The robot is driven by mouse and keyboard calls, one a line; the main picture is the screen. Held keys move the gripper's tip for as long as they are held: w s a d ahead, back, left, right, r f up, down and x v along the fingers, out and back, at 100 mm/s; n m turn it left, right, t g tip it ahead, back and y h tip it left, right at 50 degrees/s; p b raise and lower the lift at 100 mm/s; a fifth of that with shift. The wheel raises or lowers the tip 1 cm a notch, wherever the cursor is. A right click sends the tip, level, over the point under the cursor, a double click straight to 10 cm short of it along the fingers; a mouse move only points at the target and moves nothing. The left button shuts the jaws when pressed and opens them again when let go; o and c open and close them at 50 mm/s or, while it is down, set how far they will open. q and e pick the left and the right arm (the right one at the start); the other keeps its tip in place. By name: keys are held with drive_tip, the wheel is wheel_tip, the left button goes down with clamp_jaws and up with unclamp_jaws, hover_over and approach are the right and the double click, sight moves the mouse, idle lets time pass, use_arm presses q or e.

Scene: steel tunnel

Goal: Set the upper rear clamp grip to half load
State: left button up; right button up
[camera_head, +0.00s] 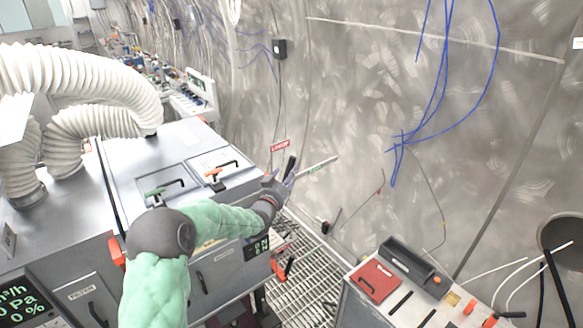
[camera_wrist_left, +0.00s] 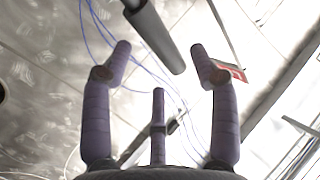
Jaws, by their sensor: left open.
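My left gripper (camera_head: 280,184) reaches past the right edge of the grey cabinet, near the tunnel wall. In the left wrist view its purple-grey fingers (camera_wrist_left: 162,62) are spread open. A dark grey cylindrical grip (camera_wrist_left: 156,36) comes in from the top and ends between the two outer fingertips. I cannot tell whether any finger touches it. In the head view a dark grip (camera_head: 291,165) shows at the fingers, partly hidden by them; I take it for the clamp grip. A pale strip with green marking (camera_head: 316,168) lies just right of it. My right gripper is not in view.
The grey cabinet (camera_head: 228,269) has black-handled lids (camera_head: 213,163) and a white corrugated hose (camera_head: 85,80). A red label (camera_head: 280,146) is above the hand. A console with a red panel (camera_head: 376,281) stands at lower right. Grating (camera_head: 306,262) lies between.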

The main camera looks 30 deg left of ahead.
sight(291, 169)
use_arm(q)
drive_tip(key=shift+w+a+p, duration=0.25)
drive_tip(key=shift+w, duration=1.05)
drive_tip(key=shift+w+a+p, duration=0.2)
drive_tip(key=shift+w+p, duration=0.05)
drive_tip(key=shift+w, duration=1)
clamp_jaws()
